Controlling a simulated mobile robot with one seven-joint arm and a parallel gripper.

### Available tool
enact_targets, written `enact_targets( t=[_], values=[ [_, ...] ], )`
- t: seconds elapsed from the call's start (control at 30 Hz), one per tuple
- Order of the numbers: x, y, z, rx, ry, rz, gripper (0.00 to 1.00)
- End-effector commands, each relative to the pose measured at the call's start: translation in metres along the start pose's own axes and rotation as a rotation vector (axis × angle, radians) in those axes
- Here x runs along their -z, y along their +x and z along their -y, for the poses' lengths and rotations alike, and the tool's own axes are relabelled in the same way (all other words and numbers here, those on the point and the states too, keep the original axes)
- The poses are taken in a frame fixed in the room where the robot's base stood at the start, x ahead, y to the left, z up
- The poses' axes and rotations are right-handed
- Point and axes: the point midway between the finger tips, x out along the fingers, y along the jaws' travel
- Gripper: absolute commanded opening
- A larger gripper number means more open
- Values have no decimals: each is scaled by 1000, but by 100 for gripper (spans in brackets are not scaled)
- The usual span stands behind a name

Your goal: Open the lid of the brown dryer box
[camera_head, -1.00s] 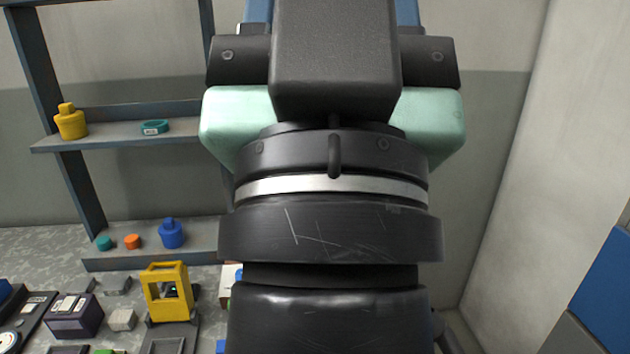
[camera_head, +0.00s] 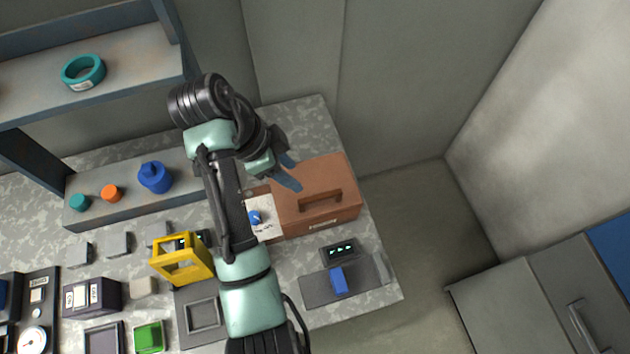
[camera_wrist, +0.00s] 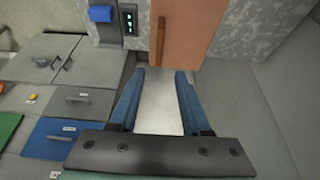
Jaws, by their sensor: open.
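The brown dryer box (camera_head: 338,178) stands on the speckled counter, and its lid looks shut. A raised bar handle (camera_head: 306,201) of the same brown runs along the lid. My gripper (camera_head: 290,172), with blue fingers, is open and hangs over the back left part of the box in the head view. In the wrist view my gripper (camera_wrist: 160,74) is open with nothing between its fingers. The box (camera_wrist: 195,30) shows just beyond the fingertips there, with the handle (camera_wrist: 161,38) along its left side. How high the fingers are above the lid is hard to tell.
A small display panel (camera_head: 341,249) and a dark plate with a blue block (camera_head: 338,281) lie in front of the box. A yellow frame (camera_head: 183,262) stands left of my arm. A shelf (camera_head: 100,60) rises at the back left. Floor lies right of the counter.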

Motion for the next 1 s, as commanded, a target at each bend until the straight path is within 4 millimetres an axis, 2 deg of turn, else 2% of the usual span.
enact_targets(
  t=[0.7,0.83,1.0],
  values=[
    [0,111,0,-1,-1,1,48],
    [0,123,0,0,-2,1,48],
    [0,127,1,3,-2,1,48]
  ],
)
